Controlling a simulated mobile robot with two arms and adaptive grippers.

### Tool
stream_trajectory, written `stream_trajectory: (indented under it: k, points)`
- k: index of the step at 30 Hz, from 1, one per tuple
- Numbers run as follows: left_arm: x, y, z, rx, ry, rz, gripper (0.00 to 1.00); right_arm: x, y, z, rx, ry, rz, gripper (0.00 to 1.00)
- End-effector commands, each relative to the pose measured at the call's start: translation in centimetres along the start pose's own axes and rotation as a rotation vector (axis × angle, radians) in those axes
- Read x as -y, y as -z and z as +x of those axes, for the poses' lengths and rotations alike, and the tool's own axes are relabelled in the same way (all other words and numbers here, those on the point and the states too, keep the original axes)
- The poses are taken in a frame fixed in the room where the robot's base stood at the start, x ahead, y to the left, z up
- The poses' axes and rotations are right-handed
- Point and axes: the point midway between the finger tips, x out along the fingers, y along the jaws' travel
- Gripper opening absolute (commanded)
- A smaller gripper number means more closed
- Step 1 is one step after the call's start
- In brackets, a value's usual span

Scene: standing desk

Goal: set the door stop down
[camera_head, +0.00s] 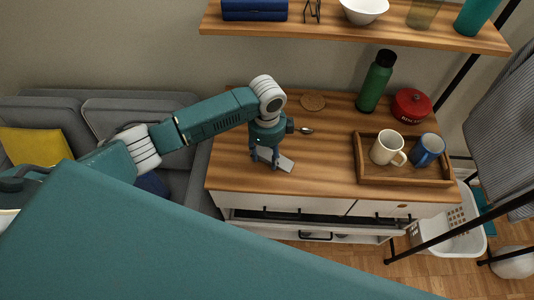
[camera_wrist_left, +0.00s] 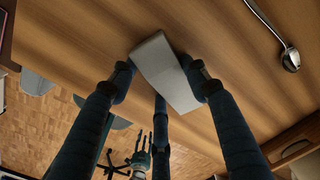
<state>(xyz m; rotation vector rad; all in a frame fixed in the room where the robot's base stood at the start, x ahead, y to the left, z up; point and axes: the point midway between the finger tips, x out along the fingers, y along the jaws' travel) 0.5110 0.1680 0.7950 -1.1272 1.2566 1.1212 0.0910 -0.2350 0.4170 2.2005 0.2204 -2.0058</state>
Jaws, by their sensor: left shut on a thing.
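The door stop (camera_head: 285,163) is a pale grey wedge at the left part of the wooden desk top (camera_head: 320,178). My left gripper (camera_head: 265,160) points down over it and is shut on it. In the left wrist view the door stop (camera_wrist_left: 166,72) sits between the dark blue fingers of the left gripper (camera_wrist_left: 160,75), close to the desk surface. I cannot tell whether its underside touches the wood.
A spoon (camera_head: 304,130) lies just right of the gripper, with a round coaster (camera_head: 313,102) behind it. A wooden tray (camera_head: 405,179) holds a cream mug (camera_head: 386,148) and a blue mug (camera_head: 427,150). The desk's front middle is clear.

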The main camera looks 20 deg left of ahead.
Motion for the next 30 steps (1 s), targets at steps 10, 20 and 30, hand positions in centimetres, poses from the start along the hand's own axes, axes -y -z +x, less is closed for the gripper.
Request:
stream_trajectory:
  k: [10,20,30]
  points:
    - [0.0,0.0,0.2,0.000,-0.001,0.000,0.65,0.0,0.0,0.0,0.000,0.000,0.000,0.40]
    - [0.1,0.1,-2.3,-0.001,0.004,0.003,0.65,0.0,0.0,0.2,0.000,0.000,0.000,0.40]
    - [0.1,0.0,-9.4,-0.001,0.002,0.002,0.65,0.1,-0.1,0.9,0.000,0.000,0.000,0.40]
